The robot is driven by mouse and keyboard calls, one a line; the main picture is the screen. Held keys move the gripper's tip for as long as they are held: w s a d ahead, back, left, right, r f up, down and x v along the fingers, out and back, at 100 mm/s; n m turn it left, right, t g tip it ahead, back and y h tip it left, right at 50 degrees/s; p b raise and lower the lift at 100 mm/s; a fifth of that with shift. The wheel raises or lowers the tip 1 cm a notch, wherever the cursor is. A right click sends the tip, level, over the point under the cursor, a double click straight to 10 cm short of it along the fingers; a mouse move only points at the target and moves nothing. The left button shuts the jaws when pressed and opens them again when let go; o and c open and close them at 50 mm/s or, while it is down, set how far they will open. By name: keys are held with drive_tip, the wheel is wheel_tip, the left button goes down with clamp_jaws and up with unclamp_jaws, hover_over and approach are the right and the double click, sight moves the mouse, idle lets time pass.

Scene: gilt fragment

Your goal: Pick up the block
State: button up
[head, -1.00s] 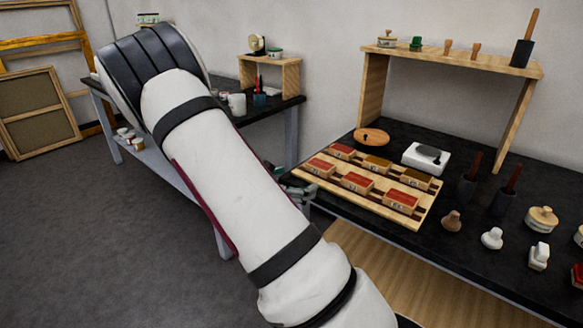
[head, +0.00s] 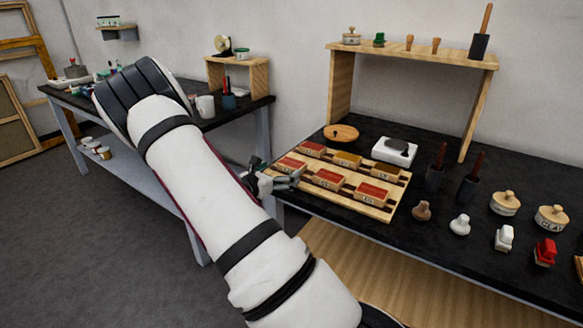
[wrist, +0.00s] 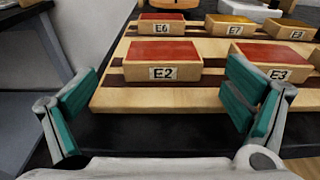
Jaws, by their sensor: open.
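Several small wooden blocks with coloured tops and label plates sit in two rows on a slatted wooden rack (head: 390,209). In the wrist view, the red-topped block E2 (wrist: 163,52) is centred ahead, beyond the open space between my fingers. Block E3 (wrist: 275,66) is to its right. Blocks E6 (wrist: 163,28) and yellow-topped E7 (wrist: 236,27) sit behind. My gripper (wrist: 160,95) is open and empty, its green-padded fingers at the rack's near edge. In the head view, my gripper (head: 278,182) is at the rack's left end, partly hidden by my arm.
A wooden shelf (head: 410,54) stands behind the rack. Stamps and pots stand to the right on the dark table. Another table (head: 225,115) stands at left.

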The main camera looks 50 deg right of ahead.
sight(289, 165)
drive_tip(key=d, duration=0.4)
drive_tip(key=shift+d+f, duration=0.15)
drive_tip(key=c, duration=1.2)
drive_tip(key=shift+c, duration=0.2)
drive_tip(key=shift+r, duration=0.85)
wheel_tip(289, 165, up, 2)
drive_tip(key=shift+s+r, duration=0.1)
drive_tip(key=s+a+r+p, duration=0.1)
drive_tip(key=s+a, duration=1)
drive_tip(key=shift+a+p, duration=0.15)
drive_tip(key=shift+p, duration=0.15)
drive_tip(key=w+a+n+t+y+p, duration=0.2)
drive_tip(key=w+a+n+t+y, duration=0.2)
drive_tip(key=a, duration=1.2)
drive_tip(key=w+a+f+n+t+y+p, duration=0.1)
drive_tip(key=w+a+n+t+y, duration=0.3)
drive_tip(key=a, duration=1.3)
drive_tip(key=w+n+t+p, duration=0.1)
drive_tip(key=w+n+t, duration=0.2)
drive_tip(key=w+t, duration=0.1)
drive_tip(key=shift+w+t, duration=0.15)
drive_tip(key=shift+t, duration=0.35)
